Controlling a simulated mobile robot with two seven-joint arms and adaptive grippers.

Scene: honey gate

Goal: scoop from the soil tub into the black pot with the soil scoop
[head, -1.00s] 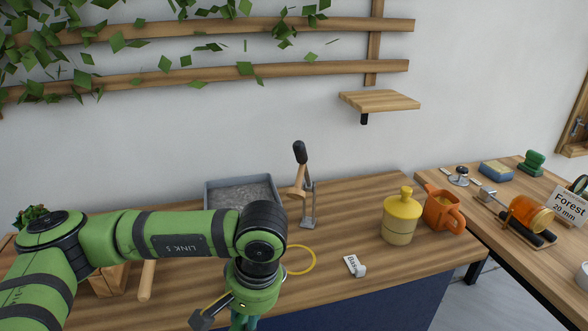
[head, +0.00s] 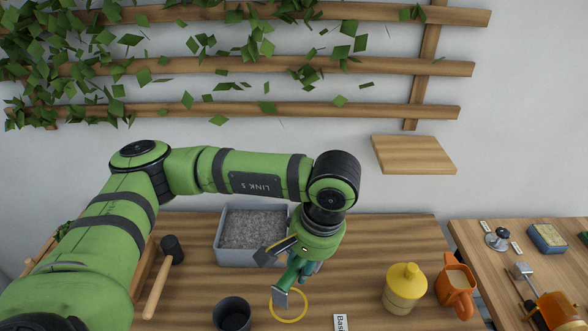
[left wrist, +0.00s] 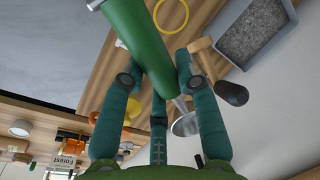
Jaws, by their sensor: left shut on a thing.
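The grey soil tub (head: 222,247), filled with grey grains, stands at the back of the wooden bench, left of my left gripper. The black pot (head: 232,312) stands at the front of the bench, partly cut off by the lower picture edge. My left gripper (head: 299,273) is shut on the green-handled soil scoop (head: 290,279), above the bench and right of the tub and pot. In the left wrist view the scoop's green handle (left wrist: 140,38) lies between the teal fingers. I cannot tell whether the scoop carries soil. My right gripper is not in view.
A yellow ring (head: 289,319) lies by the pot. A mallet (head: 160,283) lies at left. A yellow lidded jar (head: 404,291) and an orange mug (head: 456,292) stand right. A wall shelf (head: 414,155) is above.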

